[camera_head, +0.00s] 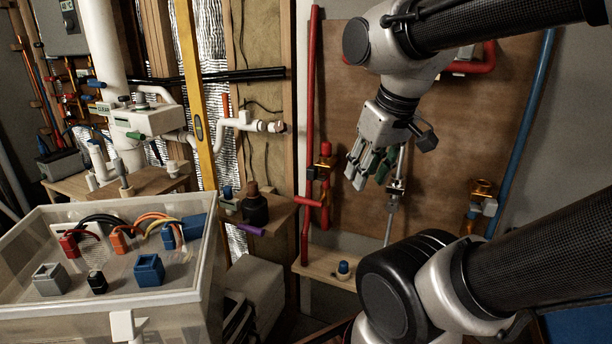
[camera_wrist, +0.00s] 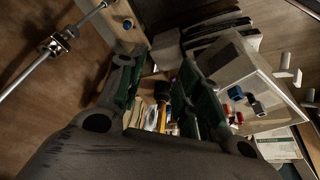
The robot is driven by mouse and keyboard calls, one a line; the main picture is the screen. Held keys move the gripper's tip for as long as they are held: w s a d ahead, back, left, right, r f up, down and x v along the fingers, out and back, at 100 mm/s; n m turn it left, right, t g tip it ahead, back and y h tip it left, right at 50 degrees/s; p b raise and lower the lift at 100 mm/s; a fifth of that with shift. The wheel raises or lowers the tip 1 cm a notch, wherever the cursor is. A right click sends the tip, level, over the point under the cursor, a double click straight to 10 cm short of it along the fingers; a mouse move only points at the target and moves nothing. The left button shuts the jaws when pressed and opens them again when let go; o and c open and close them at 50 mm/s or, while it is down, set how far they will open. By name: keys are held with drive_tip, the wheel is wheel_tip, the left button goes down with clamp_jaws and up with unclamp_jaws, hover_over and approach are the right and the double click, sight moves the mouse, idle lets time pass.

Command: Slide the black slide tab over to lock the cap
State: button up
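My gripper (camera_head: 369,168) hangs in front of the brown board at right of centre, fingers pointing down and left. In the wrist view its green-padded fingers (camera_wrist: 160,95) stand apart with nothing held between them. I cannot make out for certain which part is the black slide tab or its cap. A dark fitting with a reddish-brown top (camera_head: 254,206) stands on a small wooden shelf left of my gripper, well apart from it. A white pipe with an end fitting (camera_head: 268,126) is above that shelf. A small black piece (camera_head: 97,282) lies in the clear bin.
The clear bin (camera_head: 212,262) at lower left holds coloured connectors and blocks. A metal rod with a fitting (camera_head: 396,188) stands just right of my gripper. Red pipes (camera_head: 311,110) and a small blue-capped fitting (camera_head: 343,268) are nearby. A yellow level (camera_head: 196,90) leans at left.

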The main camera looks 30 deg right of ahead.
sight(312, 173)
drive_tip(key=shift+w+d+f+g+h, duration=0.2)
drive_tip(key=shift+w+d+g+h, duration=0.1)
drive_tip(key=shift+w+g, duration=0.25)
drive_tip(key=shift+w+d+f+g+h, duration=0.2)
drive_tip(key=shift+w+g+h, duration=0.1)
drive_tip(key=shift+w+g, duration=0.25)
clamp_jaws()
drive_tip(key=w+a+f+g+h, duration=0.1)
drive_tip(key=w+f+g+h, duration=0.1)
drive_tip(key=w+h, duration=0.45)
drive_tip(key=w+a+f+g+h, duration=0.1)
drive_tip(key=w+a+f+h, duration=0.15)
drive_tip(key=w, duration=0.75)
drive_tip(key=w+a+f+n+t+h, duration=0.2)
drive_tip(key=w+a+f+t+h, duration=0.15)
drive_tip(key=w+a+f, duration=0.35)
drive_tip(key=w+a+f+n+t+h, duration=0.35)
drive_tip(key=w+a+t, duration=0.2)
drive_tip(key=a, duration=0.35)
drive_tip(key=w+d, duration=0.2)
drive_tip(key=d, duration=0.8)
drive_tip(key=w+d+f+y, duration=0.1)
drive_tip(key=w+d, duration=0.2)
drive_tip(key=d, duration=0.7)
drive_tip(key=shift+d+m, duration=0.3)
drive_tip(key=shift+m, duration=0.05)
